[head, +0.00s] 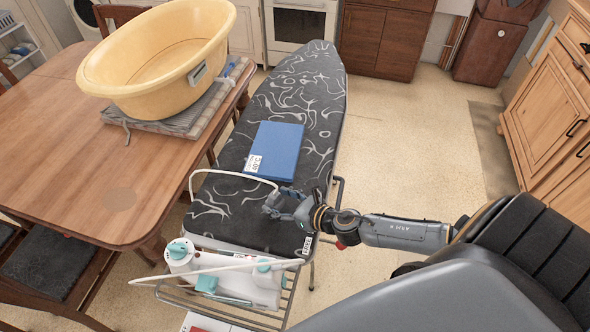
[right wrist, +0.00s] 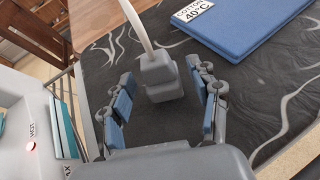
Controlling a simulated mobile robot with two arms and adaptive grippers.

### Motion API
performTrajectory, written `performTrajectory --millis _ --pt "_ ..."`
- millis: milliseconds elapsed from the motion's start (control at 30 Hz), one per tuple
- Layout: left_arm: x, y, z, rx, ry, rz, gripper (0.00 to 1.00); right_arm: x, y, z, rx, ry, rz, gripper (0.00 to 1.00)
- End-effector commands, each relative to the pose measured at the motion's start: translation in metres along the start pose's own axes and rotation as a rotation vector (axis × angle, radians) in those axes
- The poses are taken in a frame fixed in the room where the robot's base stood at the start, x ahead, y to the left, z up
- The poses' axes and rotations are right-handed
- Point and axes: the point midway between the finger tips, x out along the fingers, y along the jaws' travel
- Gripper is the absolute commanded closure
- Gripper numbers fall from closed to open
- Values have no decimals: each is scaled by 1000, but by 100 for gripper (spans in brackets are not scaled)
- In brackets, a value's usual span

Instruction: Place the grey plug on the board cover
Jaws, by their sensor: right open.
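The grey plug (right wrist: 160,78), on the end of a white cord, shows between the fingers of my right gripper (right wrist: 165,92) in the right wrist view. The fingers are open, with a visible gap on each side of the plug. I cannot tell whether the plug touches the cover below it. In the head view my right gripper (head: 277,203) is over the near part of the board cover (head: 300,90), which is black with pale swirls; the plug is not clear there. The cord (head: 215,171) loops over the board's left edge. My left gripper is not in view.
A flat blue item (head: 274,149) with a "COTTON 40°C" label lies mid-board. A white steam iron unit (head: 220,277) stands on the rack at the near end. A wooden table (head: 60,150) with a yellow tub (head: 150,60) is left. The board's far part is clear.

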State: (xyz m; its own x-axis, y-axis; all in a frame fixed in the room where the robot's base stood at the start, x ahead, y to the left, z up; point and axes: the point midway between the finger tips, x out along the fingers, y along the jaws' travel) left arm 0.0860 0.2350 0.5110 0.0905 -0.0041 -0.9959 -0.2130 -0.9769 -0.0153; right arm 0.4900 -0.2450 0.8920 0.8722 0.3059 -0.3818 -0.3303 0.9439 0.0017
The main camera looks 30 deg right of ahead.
Motion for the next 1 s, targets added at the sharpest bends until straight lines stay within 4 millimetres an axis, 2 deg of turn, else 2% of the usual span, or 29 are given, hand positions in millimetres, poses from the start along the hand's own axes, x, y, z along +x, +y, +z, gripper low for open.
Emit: performTrajectory --millis 300,533,733,1000 --pt "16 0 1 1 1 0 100 -55 1 -6 -3 6 2 39" --pt "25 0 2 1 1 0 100 -88 1 -5 -2 5 2 39" --pt "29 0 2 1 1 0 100 -107 0 -4 0 4 -1 39" --pt "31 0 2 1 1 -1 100 -116 0 -1 -1 1 1 39"
